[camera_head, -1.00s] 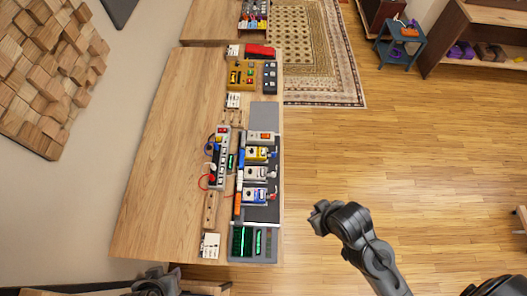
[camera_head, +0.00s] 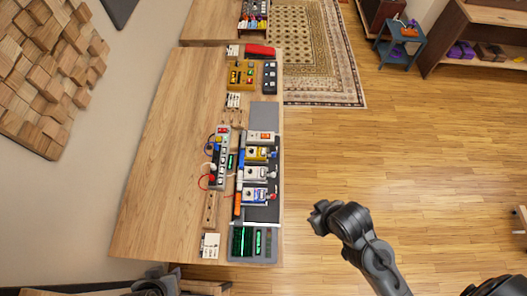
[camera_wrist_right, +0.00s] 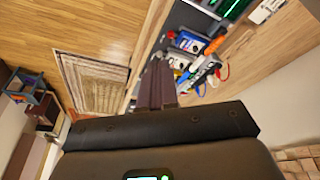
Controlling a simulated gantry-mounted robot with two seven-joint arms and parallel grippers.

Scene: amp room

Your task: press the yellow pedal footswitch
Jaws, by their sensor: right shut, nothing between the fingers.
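The yellow pedal (camera_head: 256,153) is in the head view, on the dark pedalboard (camera_head: 262,214) at the table's right edge. It sits above a white pedal (camera_head: 255,173) and a blue-and-white pedal (camera_head: 254,195). My right arm reaches in from the lower right, its visible end over the floor to the right of the board. The right wrist view shows my right gripper (camera_wrist_right: 157,82) with its fingers together and empty. They point toward the pedalboard edge, apart from the blue pedal (camera_wrist_right: 189,42); I cannot make out the yellow pedal there. My left gripper does not show.
A power strip (camera_head: 219,158) with cables lies left of the pedals. A grey box with green displays (camera_head: 252,243) is at the board's near end. More pedals (camera_head: 243,75) stand farther up the wooden table (camera_head: 165,160). The floor (camera_head: 420,160) to the right is open.

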